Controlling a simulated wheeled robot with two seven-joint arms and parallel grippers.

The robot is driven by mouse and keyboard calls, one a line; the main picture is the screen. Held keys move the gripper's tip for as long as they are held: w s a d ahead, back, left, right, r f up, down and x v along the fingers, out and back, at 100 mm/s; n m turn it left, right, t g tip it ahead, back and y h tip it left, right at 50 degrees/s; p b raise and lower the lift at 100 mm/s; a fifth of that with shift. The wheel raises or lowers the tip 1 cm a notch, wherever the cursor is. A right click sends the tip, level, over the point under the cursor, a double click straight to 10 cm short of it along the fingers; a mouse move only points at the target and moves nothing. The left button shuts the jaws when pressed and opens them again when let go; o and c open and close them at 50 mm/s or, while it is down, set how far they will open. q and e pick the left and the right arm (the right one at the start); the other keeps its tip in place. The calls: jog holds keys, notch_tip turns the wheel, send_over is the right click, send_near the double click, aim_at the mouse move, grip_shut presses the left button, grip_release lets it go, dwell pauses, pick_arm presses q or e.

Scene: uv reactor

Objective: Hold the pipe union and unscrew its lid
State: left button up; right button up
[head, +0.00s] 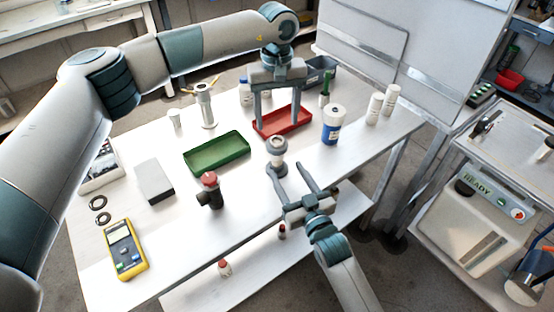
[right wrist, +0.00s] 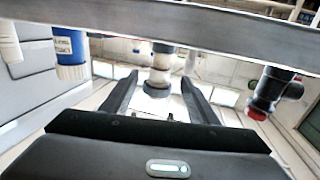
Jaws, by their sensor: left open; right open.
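The pipe union (head: 277,150) appears as a short, pale grey upright fitting with wider rings, near the table's front edge. It also shows in the right wrist view (right wrist: 159,76), upside down, between the lines of the fingers. My left gripper (head: 277,127) points down, open and empty, above and slightly behind the union, in front of the red tray. My right gripper (head: 286,172) is open at the front edge, its fingers pointing toward the union's lower part. I cannot tell whether the fingertips are beside it or just short of it. The lid's seam is too small to make out.
A red-capped black fitting (head: 210,190) stands left of the union. A green tray (head: 217,153), red tray (head: 283,122) and blue-labelled jar (head: 333,124) stand nearby. A yellow multimeter (head: 125,249) lies front left. The table (head: 255,205) is bare between fitting and right gripper.

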aim_at(280, 160)
jog(key=x, duration=0.8)
jog(key=shift+s, duration=0.1)
grip_shut()
pick_arm(q)
jog(key=m, duration=0.9)
dwell(0.4)
jog(key=shift+f, duration=0.1)
